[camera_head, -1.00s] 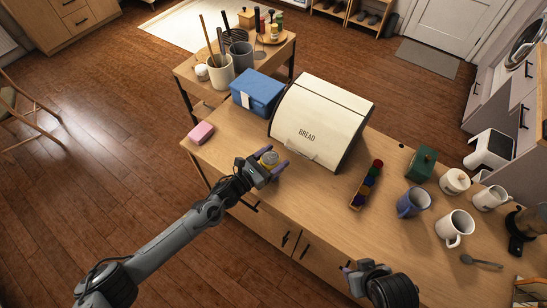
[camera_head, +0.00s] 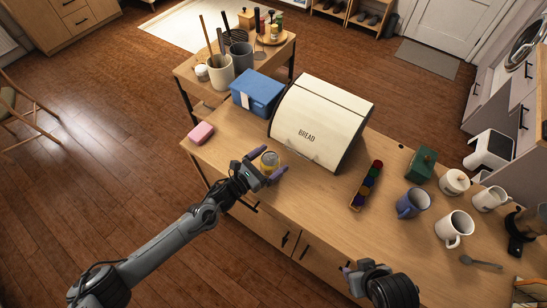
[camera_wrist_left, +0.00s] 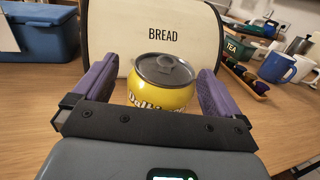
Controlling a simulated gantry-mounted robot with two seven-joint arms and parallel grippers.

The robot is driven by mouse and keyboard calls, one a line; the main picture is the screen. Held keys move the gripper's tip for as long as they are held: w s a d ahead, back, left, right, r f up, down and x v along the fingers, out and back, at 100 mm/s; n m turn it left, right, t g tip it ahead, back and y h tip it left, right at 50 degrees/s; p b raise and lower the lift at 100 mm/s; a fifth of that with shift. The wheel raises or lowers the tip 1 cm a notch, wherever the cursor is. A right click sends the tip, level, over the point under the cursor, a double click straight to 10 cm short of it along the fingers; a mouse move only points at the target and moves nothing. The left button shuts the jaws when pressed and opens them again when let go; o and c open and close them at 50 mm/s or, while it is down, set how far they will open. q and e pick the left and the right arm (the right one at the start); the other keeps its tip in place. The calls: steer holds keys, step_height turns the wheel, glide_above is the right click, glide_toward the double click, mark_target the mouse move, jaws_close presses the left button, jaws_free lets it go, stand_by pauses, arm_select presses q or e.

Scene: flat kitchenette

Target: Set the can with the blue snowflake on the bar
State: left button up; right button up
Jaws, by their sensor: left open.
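A yellow can (camera_head: 270,161) with a grey lid stands upright on the wooden counter (camera_head: 225,152), in front of the bread box. In the left wrist view, the can (camera_wrist_left: 160,93) shows part of a white word; no blue snowflake is visible on the side I see. My left gripper (camera_head: 267,165) is open, its purple fingers on either side of the can; the left wrist view shows a gap at the left finger. My right gripper (camera_head: 354,268) is at the counter's front edge, empty as far as I see.
The bread box (camera_head: 320,122) is close behind the can. A blue box (camera_head: 258,94) and pink sponge (camera_head: 201,133) lie left. A spice rack (camera_head: 366,186), mugs (camera_head: 413,203) and green tin (camera_head: 420,165) stand right. A higher shelf (camera_head: 190,72) with utensil pots stands at the back left.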

arm_select(q)
steer(key=s+a+m+g+y, duration=0.2)
steer(key=s+a+m+y, duration=0.2)
steer(key=s+a+m, duration=0.3)
steer(key=s+a+m+g+y, duration=0.3)
steer(key=s+a+m+y, duration=0.2)
steer(key=s+m, duration=0.6)
steer(key=s+a+m+g+y, duration=0.3)
steer(key=s+a+m, duration=0.6)
steer(key=s, duration=0.6)
steer(key=shift+s+a+f+m+y, duration=0.25)
steer(key=shift+s+m+y, duration=0.1)
steer(key=shift+m+y, duration=0.3)
